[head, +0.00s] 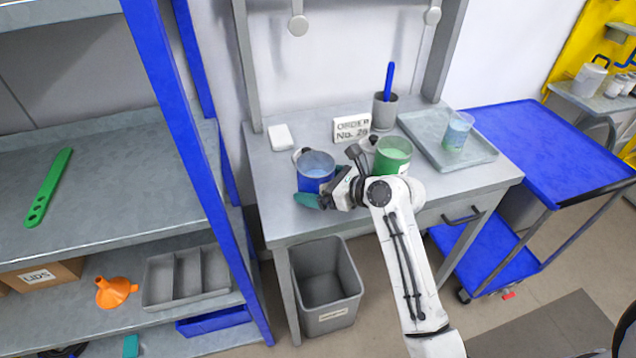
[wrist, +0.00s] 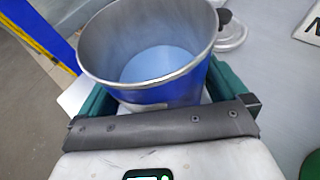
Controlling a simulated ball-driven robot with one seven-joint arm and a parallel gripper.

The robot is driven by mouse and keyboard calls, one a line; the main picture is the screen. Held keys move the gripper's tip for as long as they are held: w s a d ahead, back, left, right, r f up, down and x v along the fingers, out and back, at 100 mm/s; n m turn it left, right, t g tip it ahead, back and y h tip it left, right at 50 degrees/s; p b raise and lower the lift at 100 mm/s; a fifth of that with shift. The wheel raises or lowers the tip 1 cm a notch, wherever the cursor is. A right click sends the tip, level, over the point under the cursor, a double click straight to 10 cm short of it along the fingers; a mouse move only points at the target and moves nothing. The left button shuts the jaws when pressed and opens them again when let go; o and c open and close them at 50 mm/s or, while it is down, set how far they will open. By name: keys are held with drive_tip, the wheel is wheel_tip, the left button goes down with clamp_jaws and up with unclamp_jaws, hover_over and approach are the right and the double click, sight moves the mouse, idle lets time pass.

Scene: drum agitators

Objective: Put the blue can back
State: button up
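The blue can (head: 316,172) is open-topped, with light blue contents, and stands upright at the left front of the workbench (head: 272,212). My gripper (head: 325,192) reaches it from the right, with one green finger showing at the can's front. In the wrist view the blue can (wrist: 165,60) sits between both green fingers of my gripper (wrist: 160,98), which appear to press on its sides. Its lower part is hidden by the gripper. I cannot tell whether its base touches the bench.
A green can (head: 393,156) stands close right of my wrist. A knobbed lid (wrist: 232,32) lies behind the blue can. An order sign (head: 351,128), a grey cup (head: 384,112) and a tray (head: 440,155) holding a beaker (head: 458,130) are behind. A blue-posted shelf (head: 100,190) stands left.

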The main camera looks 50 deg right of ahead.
drive_tip(key=v, duration=1.2)
drive_tip(key=shift+r, duration=0.1)
